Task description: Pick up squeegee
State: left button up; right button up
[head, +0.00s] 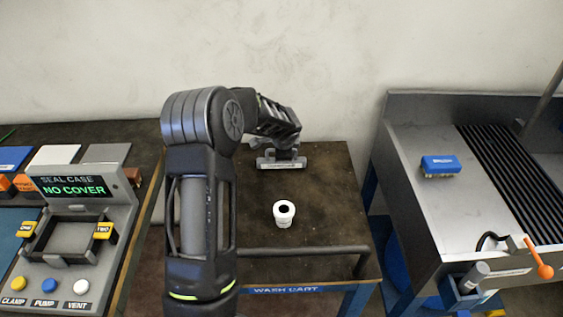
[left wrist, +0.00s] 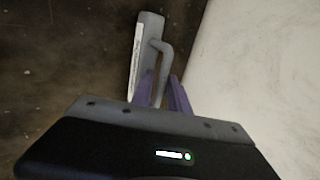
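The squeegee (head: 281,163) lies on the dark top of the wash cart, towards its back edge, with its pale labelled bar facing the front. In the left wrist view, its grey bar (left wrist: 148,45) and bent handle (left wrist: 163,65) show. My left gripper (head: 274,146) is at the squeegee, behind its bar. In the left wrist view, the purple fingers of my left gripper (left wrist: 162,85) stand on either side of the handle. I cannot tell whether they press on it. My right gripper is not in view.
A white cup-like container (head: 284,213) with a dark opening stands on the wash cart (head: 330,210). A rail runs along its front edge. The seal case station (head: 75,215) is at left. A metal sink bench (head: 415,200) with a blue brush (head: 440,166) is at right. A wall is behind.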

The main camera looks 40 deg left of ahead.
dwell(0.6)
pick_arm(q)
grip_shut()
dwell(1.2)
